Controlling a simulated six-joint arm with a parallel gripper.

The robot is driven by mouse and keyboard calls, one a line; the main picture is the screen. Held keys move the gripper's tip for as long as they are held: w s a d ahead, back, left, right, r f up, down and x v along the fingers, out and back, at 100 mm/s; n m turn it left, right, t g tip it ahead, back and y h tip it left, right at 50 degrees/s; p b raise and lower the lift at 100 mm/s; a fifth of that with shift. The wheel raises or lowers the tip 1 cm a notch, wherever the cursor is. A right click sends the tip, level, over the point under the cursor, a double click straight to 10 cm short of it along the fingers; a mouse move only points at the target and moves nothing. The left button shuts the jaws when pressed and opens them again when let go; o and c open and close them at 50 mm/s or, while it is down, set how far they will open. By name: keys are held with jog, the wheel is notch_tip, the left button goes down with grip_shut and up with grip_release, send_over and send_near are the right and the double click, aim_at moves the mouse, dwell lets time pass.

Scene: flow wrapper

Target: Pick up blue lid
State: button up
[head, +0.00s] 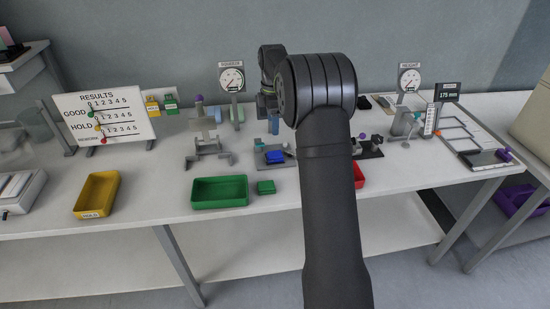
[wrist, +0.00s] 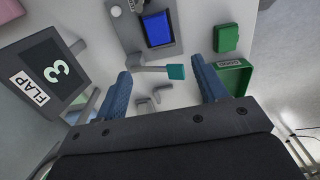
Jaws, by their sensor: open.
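The blue lid (head: 275,156) appears as a small blue block on a grey fixture on the bench, left of my arm. In the wrist view the blue lid (wrist: 158,29) lies on the dark grey fixture plate (wrist: 174,49), near the top middle. My gripper (wrist: 160,68) is open, its two blue fingers apart with nothing held between them. The lid is beyond the fingertips, between their lines, and not touched. In the head view my gripper is largely hidden behind my arm; a blue finger (head: 274,125) shows above and behind the lid.
A teal-tipped lever (wrist: 176,71) sticks out beside the fixture. A green box (head: 266,187) and green tray (head: 220,204) lie in front. A grey stand (head: 206,140) is to the left, and a sign marked FLAP 3 (wrist: 45,75) shows at left in the wrist view.

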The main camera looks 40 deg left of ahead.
send_over(272, 154)
jog(key=f, duration=0.8)
jog(key=shift+d, duration=0.25)
jog(key=shift+a+f, duration=0.2)
jog(key=shift+f, duration=2.5)
jog(key=c, duration=1.1)
jog(key=shift+c, duration=0.2)
jog(key=shift+r, duration=0.15)
